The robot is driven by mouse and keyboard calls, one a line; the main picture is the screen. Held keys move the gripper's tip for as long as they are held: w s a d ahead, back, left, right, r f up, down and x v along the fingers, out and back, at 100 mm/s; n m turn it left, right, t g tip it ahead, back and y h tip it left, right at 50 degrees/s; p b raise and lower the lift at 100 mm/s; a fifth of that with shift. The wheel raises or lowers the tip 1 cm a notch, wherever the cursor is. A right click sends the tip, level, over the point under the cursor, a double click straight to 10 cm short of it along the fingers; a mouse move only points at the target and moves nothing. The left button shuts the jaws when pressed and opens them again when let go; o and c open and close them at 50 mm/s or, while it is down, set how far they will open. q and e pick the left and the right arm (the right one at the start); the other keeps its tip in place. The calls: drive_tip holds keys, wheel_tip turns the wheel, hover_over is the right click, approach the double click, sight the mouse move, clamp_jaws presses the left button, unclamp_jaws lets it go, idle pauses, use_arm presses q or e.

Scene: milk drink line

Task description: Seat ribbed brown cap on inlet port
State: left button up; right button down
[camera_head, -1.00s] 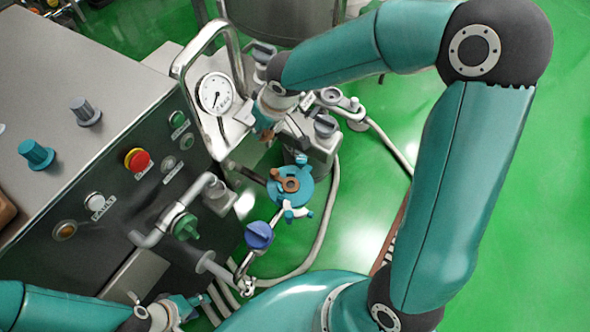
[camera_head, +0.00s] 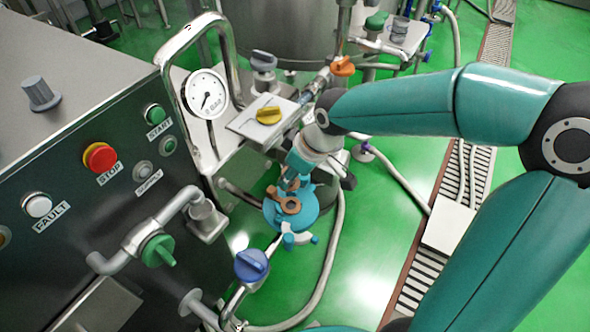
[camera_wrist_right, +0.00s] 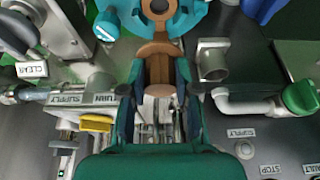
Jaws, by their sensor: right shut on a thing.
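My right gripper (camera_head: 293,176) is shut on the brown cap, just above the teal fitting (camera_head: 306,214). In the right wrist view the cap (camera_wrist_right: 157,60) sits between the two teal fingers (camera_wrist_right: 158,78); its ribs are too small to make out. A brown ring (camera_head: 289,205) with a round hole and a side tab lies on the fitting's top; its hole shows at the top of the right wrist view (camera_wrist_right: 158,7). This looks like the inlet port. The held cap is close to it, but whether they touch is unclear. My left gripper is out of view.
The control panel with a red stop button (camera_head: 99,157) stands at the left. A pressure gauge (camera_head: 206,94) and metal frame stand behind the fitting. A blue-knobbed valve (camera_head: 251,265) and a hose (camera_head: 326,270) are close in front.

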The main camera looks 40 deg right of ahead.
sight(287, 202)
drive_tip(key=shift+f+b, duration=2.75)
drive_tip(key=shift+f, duration=1)
drive_tip(key=shift+f+b, duration=0.4)
drive_tip(key=shift+f, duration=0.05)
drive_tip(key=c, duration=0.8)
unclamp_jaws()
drive_tip(key=shift+o, duration=0.2)
drive_tip(key=shift+r, duration=0.15)
drive_tip(key=v, duration=1.1)
drive_tip(key=shift+s+r, duration=0.25)
drive_tip(key=shift+r, duration=0.05)
